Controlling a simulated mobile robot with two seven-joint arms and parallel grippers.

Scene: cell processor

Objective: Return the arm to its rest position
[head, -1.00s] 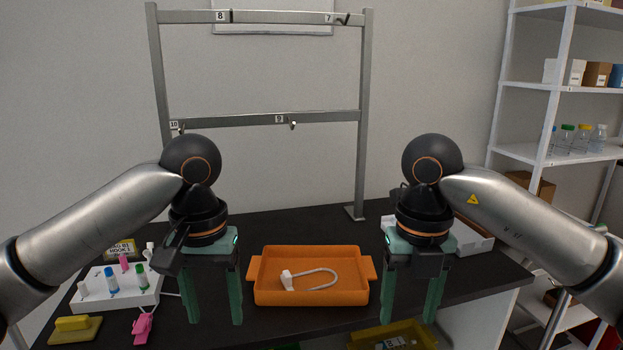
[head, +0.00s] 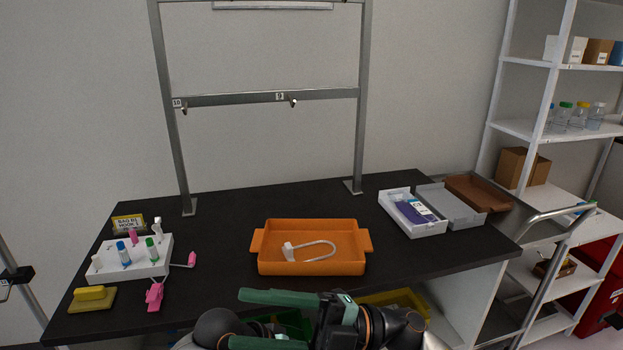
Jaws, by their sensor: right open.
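My right gripper (head: 270,318) is low at the bottom of the head view, in front of the table's front edge. Its two green fingers point left and stand apart with nothing between them. Parts of my arms fold around it at the bottom edge. My left gripper's fingers cannot be seen. The orange tray (head: 311,267) lies on the dark table beyond the right gripper, apart from it. A white looped tube with a connector (head: 290,252) lies in the tray.
A white rack (head: 148,268) with several capped tubes stands at the left, near a yellow block (head: 90,299) and pink clamps (head: 155,296). An open white box (head: 428,229) and a brown tray (head: 478,195) are at the right. A metal frame (head: 230,99) stands behind. Yellow and green bins show below the table.

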